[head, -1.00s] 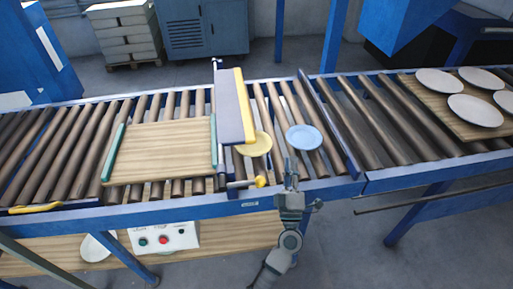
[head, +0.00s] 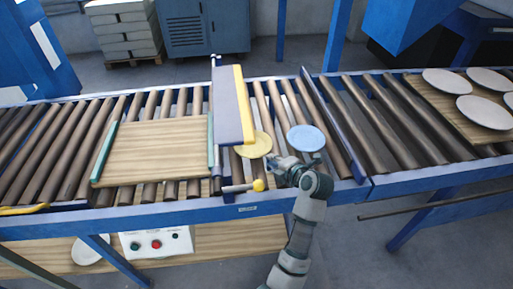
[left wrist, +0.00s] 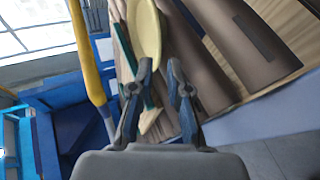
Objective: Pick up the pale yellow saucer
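The pale yellow saucer (head: 258,147) lies on the rollers, beside the grey and yellow bar and partly hidden by it. My left gripper (head: 272,162) is just in front of it, at its near right edge in the head view. In the left wrist view the gripper (left wrist: 160,72) is open, with a gap between its two fingers. The saucer (left wrist: 146,30) shows beyond the fingertips, nearer the left finger. I cannot tell whether they touch. My right gripper is in neither view.
A light blue saucer (head: 306,138) lies just right of my left gripper. The grey and yellow bar (head: 232,110) rises to its left. A yellow-knobbed lever (head: 258,185) is at the front rail. A wooden board (head: 155,153) lies left; several white plates (head: 486,112) sit far right.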

